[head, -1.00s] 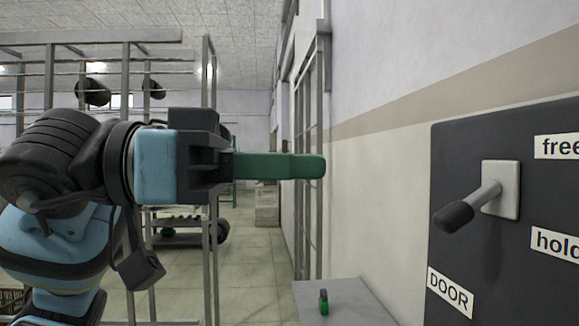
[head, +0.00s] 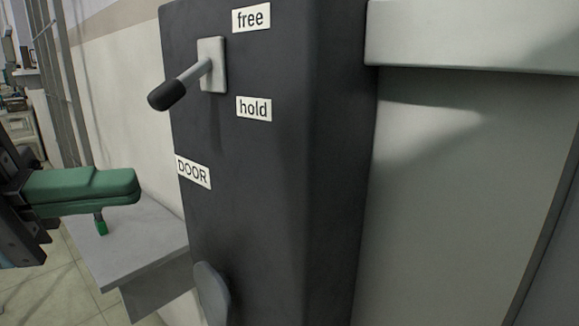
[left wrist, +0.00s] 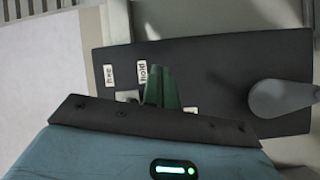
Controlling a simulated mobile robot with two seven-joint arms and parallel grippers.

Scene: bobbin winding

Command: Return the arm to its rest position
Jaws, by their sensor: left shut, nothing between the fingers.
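My left gripper (head: 138,187) has green fingers that are shut with nothing between them. It comes in from the left edge in the head view, to the left of a dark panel (head: 290,200) and apart from it. The gripper's green fingers (left wrist: 163,88) also show in the left wrist view, with the panel (left wrist: 215,70) beyond them. A lever with a black knob (head: 167,95) sticks out from a pale plate on the panel, above the gripper. My right gripper is in neither view.
The panel carries labels reading "free" (head: 251,17), "hold" (head: 254,108) and "DOOR" (head: 193,172). A grey rounded part (head: 211,292) is low on the panel, and shows in the left wrist view (left wrist: 284,103). A grey table (head: 150,255) with a small green item (head: 101,226) stands below the gripper.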

